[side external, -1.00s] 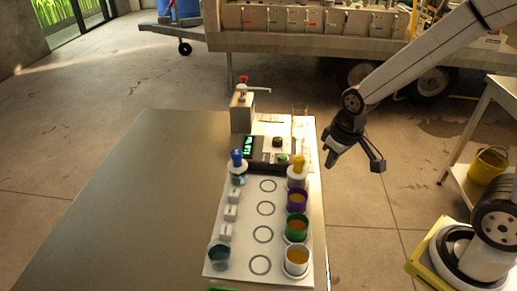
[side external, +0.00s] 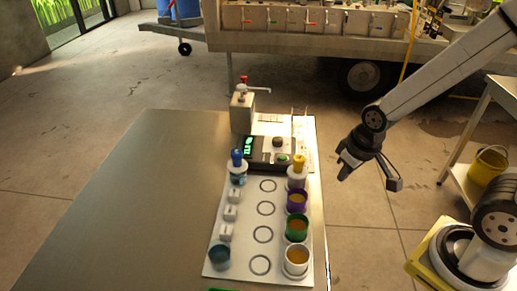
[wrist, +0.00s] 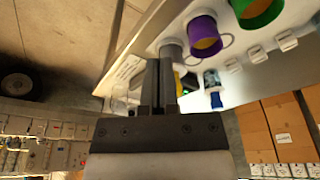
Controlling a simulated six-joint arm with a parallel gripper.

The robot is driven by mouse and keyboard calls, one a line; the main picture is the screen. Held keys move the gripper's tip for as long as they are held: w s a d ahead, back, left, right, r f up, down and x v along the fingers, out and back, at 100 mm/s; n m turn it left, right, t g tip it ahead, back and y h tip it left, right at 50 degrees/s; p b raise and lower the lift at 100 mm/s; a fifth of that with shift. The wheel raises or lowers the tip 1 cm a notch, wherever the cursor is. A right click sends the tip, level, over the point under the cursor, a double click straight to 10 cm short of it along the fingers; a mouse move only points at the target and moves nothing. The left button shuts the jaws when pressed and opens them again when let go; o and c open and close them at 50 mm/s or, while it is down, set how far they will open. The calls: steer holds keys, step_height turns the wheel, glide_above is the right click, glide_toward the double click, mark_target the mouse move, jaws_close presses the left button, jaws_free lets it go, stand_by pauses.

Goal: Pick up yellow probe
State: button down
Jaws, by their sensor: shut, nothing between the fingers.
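The yellow probe (side external: 299,163) stands upright in a pale holder (side external: 297,180) at the top right of the white board. In the wrist view, a bit of the yellow probe (wrist: 178,84) shows beside my fingers, which hide most of it. My gripper (side external: 343,176) hangs to the right of the probe, past the table's right edge and apart from it. Its fingers (wrist: 158,62) are closed together with nothing between them.
Purple (side external: 297,200), green (side external: 297,228) and white (side external: 296,259) cups line the board's right side. A device with a green display (side external: 249,145) is behind. The table's left part (side external: 140,210) is clear.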

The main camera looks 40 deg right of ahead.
stand_by(0.4)
steer(key=shift+c, duration=0.9)
jaws_free()
steer(key=r+n+g, duration=0.2)
steer(key=n+g, duration=0.1)
steer(key=n, duration=0.6)
glide_above(299, 158)
steer(key=shift+f, duration=0.15)
steer(key=shift+f, duration=1.25)
steer(key=shift+f, duration=2.6)
